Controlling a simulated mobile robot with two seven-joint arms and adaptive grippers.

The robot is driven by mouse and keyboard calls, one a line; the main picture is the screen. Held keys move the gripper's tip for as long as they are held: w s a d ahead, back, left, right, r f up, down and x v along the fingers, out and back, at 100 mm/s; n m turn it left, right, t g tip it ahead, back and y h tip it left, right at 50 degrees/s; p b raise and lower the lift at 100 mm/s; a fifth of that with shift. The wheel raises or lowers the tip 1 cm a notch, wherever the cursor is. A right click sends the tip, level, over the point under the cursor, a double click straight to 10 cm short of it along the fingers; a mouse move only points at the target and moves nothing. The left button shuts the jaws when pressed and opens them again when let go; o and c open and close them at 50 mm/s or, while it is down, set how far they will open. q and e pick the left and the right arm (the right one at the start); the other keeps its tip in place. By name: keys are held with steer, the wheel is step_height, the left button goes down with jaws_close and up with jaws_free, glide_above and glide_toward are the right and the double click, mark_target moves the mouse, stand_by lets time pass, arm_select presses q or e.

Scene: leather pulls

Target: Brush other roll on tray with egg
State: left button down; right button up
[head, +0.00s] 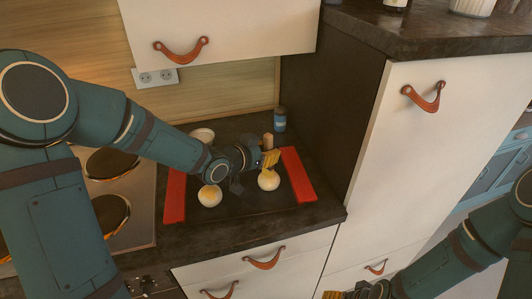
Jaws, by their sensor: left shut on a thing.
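My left gripper (270,158) reaches in from the left, its yellow fingertips just above the right roll (268,181). It is shut on what looks like a brush, whose light wooden handle (267,141) sticks up behind the fingers. The brush's lower end is hidden, so I cannot tell whether it touches the roll. The left roll (209,196) has a golden tint on top. Both pale, round rolls sit on a dark tray (238,207) with red ends. A pale bowl (202,135) stands behind it. My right gripper (350,292) is cut off at the bottom edge.
A blue jar (280,118) stands at the back of the dark counter (325,213). A stove (140,205) lies to the left. A tall white cabinet (425,150) with a leather pull rises on the right. An upper cabinet (235,30) hangs above.

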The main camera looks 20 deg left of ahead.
arm_select(q)
steer(key=shift+w+d, duration=0.15)
steer(key=shift+w, duration=0.05)
steer(key=shift+w+d, duration=0.15)
steer(key=shift+w, duration=0.15)
steer(key=shift+w+d, duration=0.1)
steer(key=shift+w, duration=0.05)
steer(key=shift+b, duration=0.3)
steer(key=shift+s+a, duration=0.25)
steer(key=shift+s, duration=0.15)
stand_by(0.3)
steer(key=shift+s+a, duration=0.15)
steer(key=shift+s, duration=0.15)
steer(key=shift+s+a, duration=0.15)
steer(key=shift+s, duration=0.15)
steer(key=shift+w+d, duration=0.35)
steer(key=shift+w, duration=0.3)
steer(key=shift+w+d, duration=0.15)
steer(key=shift+w, duration=0.15)
